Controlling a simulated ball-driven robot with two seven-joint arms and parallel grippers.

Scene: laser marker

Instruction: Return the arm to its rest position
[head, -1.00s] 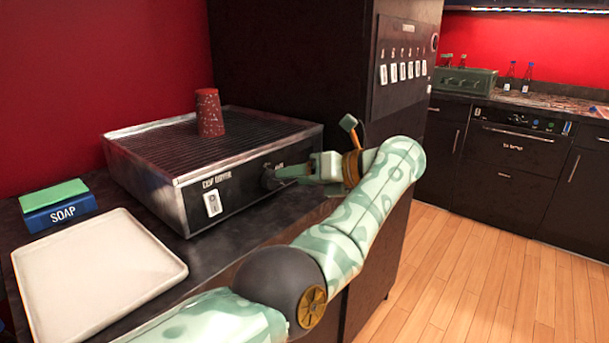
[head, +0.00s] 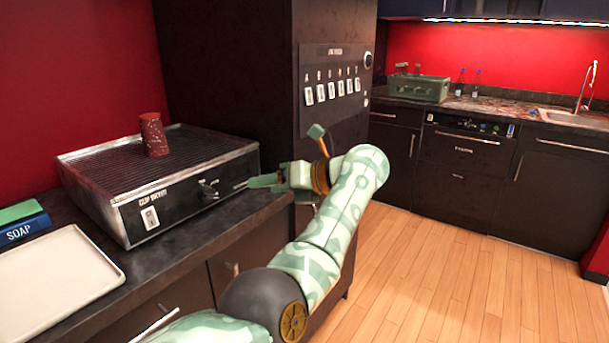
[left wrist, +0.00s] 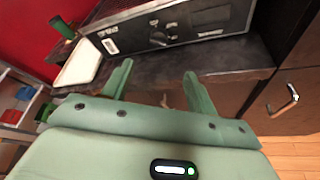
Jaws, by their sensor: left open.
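My left gripper (head: 262,181) is open and empty in front of the right part of the cup dryer's front face. In the left wrist view its two fingers (left wrist: 156,88) stand apart with nothing between them. The cup dryer (head: 195,201) is a metal box with a ribbed top, a white switch (head: 150,218) and a dark knob (head: 209,189). The knob also shows in the left wrist view (left wrist: 158,38), beyond the fingers and apart from them. A red speckled cup (head: 153,135) stands upside down on the dryer. My right gripper is not in view.
A pale tray (head: 62,275) and a blue soap box (head: 24,230) with a green top lie on the counter at left. A tall dark cabinet with a switch panel (head: 335,80) stands behind my arm. A green toolbox (head: 419,88) is on the far counter. The wooden floor (head: 440,270) at right is clear.

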